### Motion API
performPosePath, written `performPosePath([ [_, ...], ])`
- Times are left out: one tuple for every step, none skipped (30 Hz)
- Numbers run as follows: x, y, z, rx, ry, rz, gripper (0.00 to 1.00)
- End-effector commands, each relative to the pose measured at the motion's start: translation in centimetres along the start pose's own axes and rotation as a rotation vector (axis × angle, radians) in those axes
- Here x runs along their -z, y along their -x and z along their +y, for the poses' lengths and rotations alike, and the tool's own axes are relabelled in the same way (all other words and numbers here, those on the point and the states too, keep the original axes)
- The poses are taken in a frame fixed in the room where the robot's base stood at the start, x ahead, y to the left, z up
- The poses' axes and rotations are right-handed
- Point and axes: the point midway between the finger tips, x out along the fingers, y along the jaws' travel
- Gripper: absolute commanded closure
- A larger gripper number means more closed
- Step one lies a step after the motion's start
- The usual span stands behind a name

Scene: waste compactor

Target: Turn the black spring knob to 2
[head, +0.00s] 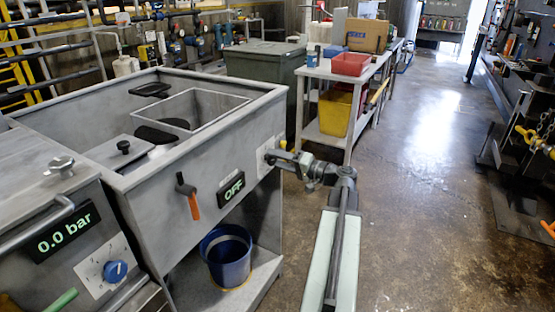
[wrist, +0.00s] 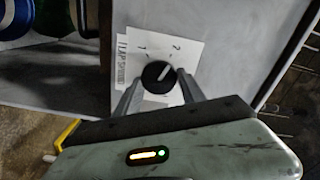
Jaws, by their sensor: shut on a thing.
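The black spring knob (wrist: 158,76) sits on a white plate (wrist: 187,52) marked 1 and 2, with a side label that seems to read "FLAP SPRING". Its white pointer line slants up and to the right, toward the 2 side. In the wrist view my gripper (wrist: 159,84) has one finger on each side of the knob and is shut on it. In the head view my gripper (head: 272,158) is at the right end of the grey machine's front panel (head: 150,205) and hides the knob.
A dark display (head: 231,189) reads OFF, beside an orange-handled lever (head: 190,200). A blue bucket (head: 227,262) stands on the shelf below. A 0.0 bar display (head: 63,232) and blue dial (head: 116,271) are at left.

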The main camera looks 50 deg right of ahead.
Motion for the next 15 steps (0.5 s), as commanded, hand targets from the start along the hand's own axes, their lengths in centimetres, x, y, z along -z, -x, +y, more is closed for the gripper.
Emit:
performPosePath([
  [0.11,0.00,0.02,0.000,-0.009,0.003,0.93],
  [0.11,0.00,0.02,0.000,-0.015,0.003,0.93],
  [0.11,0.00,0.02,0.000,-0.021,0.003,0.93],
  [0.10,0.00,0.02,0.000,-0.024,0.003,0.93],
  [0.10,-0.01,0.02,0.000,-0.026,0.003,0.93],
  [0.10,-0.01,0.02,0.000,-0.028,0.003,0.93],
  [0.10,-0.01,0.02,0.000,-0.029,0.003,0.93],
  [0.10,-0.01,0.02,0.000,-0.030,0.003,0.93],
  [0.10,-0.02,0.02,0.000,-0.031,0.003,0.93],
  [0.10,-0.02,0.02,0.000,-0.031,0.003,0.93],
  [0.10,-0.02,0.02,0.000,-0.031,0.003,0.93],
  [0.10,-0.02,0.02,0.000,-0.030,0.003,0.93],
  [0.10,-0.03,0.01,0.000,-0.030,0.003,0.93],
  [0.10,-0.03,0.01,0.000,-0.030,0.003,0.93],
  [0.09,-0.03,0.01,0.000,-0.030,0.003,0.93],
])
